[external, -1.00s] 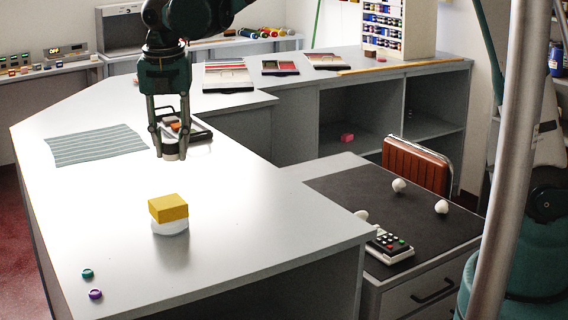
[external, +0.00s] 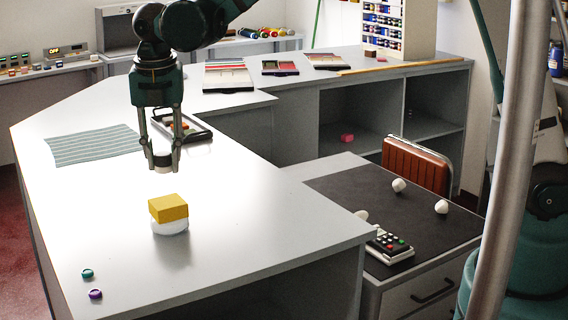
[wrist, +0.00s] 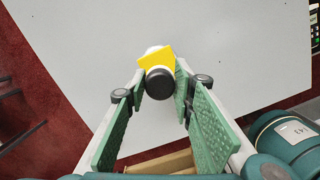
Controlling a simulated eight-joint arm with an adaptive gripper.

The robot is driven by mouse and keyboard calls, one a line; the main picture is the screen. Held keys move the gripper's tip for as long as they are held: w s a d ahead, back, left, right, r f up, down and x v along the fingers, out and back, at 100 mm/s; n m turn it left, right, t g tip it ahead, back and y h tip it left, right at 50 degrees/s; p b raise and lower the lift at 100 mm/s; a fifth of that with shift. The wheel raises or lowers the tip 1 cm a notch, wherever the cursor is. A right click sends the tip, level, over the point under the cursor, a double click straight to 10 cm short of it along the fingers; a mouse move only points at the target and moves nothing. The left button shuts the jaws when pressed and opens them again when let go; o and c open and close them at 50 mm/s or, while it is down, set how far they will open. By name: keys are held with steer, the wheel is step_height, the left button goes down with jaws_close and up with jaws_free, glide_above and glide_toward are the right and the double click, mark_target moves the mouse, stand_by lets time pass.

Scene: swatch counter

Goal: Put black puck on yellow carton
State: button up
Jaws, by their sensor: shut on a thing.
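The yellow carton (external: 168,207) is a small block on top of a white round thing (external: 170,228) on the grey counter. My gripper (external: 163,161) is above and slightly behind the carton, apart from it. It is shut on the black puck (external: 162,169), whose lower side looks pale in the external view. In the wrist view the dark puck face (wrist: 159,84) shows between my fingertips. It hides part of the yellow carton (wrist: 155,62) beyond it.
A striped cloth (external: 93,145) lies on the counter at left. A black tray (external: 192,134) stands behind my gripper. A green cap (external: 88,273) and a purple cap (external: 95,294) lie near the front left edge. The counter around the carton is clear.

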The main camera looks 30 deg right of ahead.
mark_target(164, 169)
steer(key=shift+f, duration=1.55)
steer(key=shift+f, duration=0.1)
steer(key=shift+f, duration=2)
steer(key=shift+f, duration=0.15)
steer(key=o, duration=0.8)
steer(key=shift+s+a+r, duration=0.1)
steer(key=shift+s+r, duration=0.1)
steer(key=shift+r, duration=1.85)
steer(key=shift+s+a+r, duration=0.1)
steer(key=shift+s+r, duration=0.15)
steer(key=shift+r, duration=1.8)
steer(key=shift+s+a+r, duration=0.1)
steer(key=shift+s+r, duration=0.1)
steer(key=shift+r, duration=1.85)
